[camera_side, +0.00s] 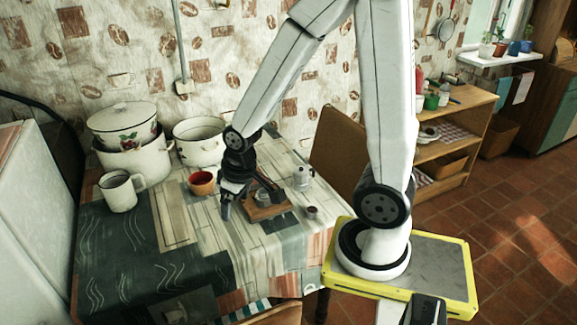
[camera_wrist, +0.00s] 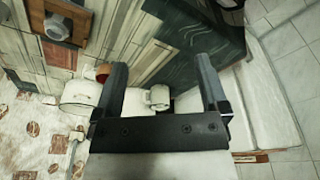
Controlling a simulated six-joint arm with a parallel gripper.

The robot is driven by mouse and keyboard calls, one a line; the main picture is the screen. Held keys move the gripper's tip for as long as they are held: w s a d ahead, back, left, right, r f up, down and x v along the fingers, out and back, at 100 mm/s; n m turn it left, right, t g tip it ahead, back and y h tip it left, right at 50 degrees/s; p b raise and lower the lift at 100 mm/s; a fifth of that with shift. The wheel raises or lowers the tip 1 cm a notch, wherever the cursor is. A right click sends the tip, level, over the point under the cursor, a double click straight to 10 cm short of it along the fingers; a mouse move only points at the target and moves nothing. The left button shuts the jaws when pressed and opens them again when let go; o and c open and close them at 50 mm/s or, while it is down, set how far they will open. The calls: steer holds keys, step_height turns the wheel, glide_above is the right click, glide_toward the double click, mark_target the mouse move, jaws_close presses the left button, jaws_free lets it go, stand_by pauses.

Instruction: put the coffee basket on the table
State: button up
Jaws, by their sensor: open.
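A small wooden tray (camera_side: 279,209) lies on the patterned table (camera_side: 205,262). A round metallic piece (camera_side: 262,196) and a dark handle-like shape are on the tray. A small dark cup (camera_side: 311,212) stands to the tray's right, and a pale moka pot (camera_side: 303,177) stands behind it. I cannot tell which of these small parts is the coffee basket. My gripper (camera_side: 226,208) points down to the left of the tray, apart from it. In the wrist view my gripper (camera_wrist: 163,75) has its fingers wide apart with nothing held. The tray shows there at top left with the round piece (camera_wrist: 57,27).
A red-orange bowl (camera_side: 202,183) sits behind my gripper. A chair (camera_side: 340,143) is behind the table. The front left of the table is clear.

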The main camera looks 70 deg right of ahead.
steer(key=shift+n, duration=0.6)
steer(key=a, duration=0.1)
steer(key=s+a, duration=0.1)
steer(key=a+r, duration=0.1)
steer(key=a, duration=0.1)
steer(key=shift+s, duration=0.15)
